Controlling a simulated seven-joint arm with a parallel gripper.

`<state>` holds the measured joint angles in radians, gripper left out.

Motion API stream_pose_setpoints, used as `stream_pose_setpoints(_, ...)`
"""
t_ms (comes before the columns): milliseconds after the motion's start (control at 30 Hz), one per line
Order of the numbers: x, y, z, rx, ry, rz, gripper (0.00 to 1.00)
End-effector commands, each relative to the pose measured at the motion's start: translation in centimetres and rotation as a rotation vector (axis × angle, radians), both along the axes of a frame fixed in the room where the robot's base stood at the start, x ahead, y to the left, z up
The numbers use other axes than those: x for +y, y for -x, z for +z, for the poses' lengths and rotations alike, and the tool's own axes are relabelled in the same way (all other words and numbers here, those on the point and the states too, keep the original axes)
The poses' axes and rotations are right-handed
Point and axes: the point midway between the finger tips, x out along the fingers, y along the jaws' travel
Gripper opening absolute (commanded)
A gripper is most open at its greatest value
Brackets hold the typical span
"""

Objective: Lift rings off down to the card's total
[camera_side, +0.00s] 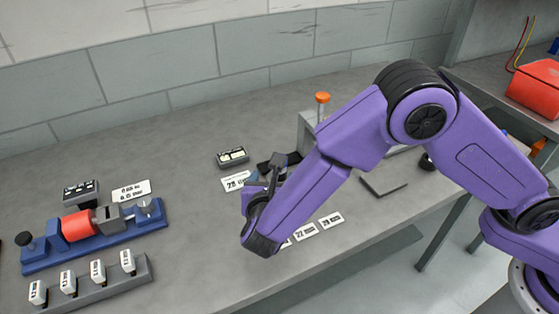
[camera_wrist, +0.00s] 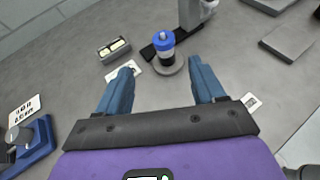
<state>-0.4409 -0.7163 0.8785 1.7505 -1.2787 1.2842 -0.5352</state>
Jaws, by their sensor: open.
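In the wrist view a small upright stack (camera_wrist: 164,48) stands on a round grey base. Its top is blue, with a pale band and a black part below; single rings cannot be told apart. My gripper (camera_wrist: 161,68) is open and empty, its two blue fingers apart on the near side of the stack. In the side view my arm hides most of the stack. A white card (camera_side: 238,181) with large print, seemingly starting with 2, lies on the bench left of my gripper (camera_side: 262,182). In the wrist view the card (camera_wrist: 138,72) is partly behind the left finger.
A black tray (camera_side: 232,157) with pale pieces lies behind the card. Small number cards (camera_side: 331,220) lie near the front edge. A blue fixture (camera_side: 95,243) with a red cylinder and a tag rack (camera_side: 95,286) stand left. A grey plate (camera_side: 384,184) lies right. The bench's middle left is clear.

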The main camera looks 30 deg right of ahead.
Motion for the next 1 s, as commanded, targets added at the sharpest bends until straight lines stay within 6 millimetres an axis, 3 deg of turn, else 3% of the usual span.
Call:
stream_pose_setpoints(300, -2.6, -4.3, -2.1, 0.001, 0.0, -0.003, 0.69)
stream_pose_setpoints(667, -3.8, -6.0, -2.9, -0.001, -0.001, -0.003, 0.69)
stream_pose_setpoints(1000, -5.9, -9.0, -4.4, 0.0, -0.003, -0.002, 0.69)
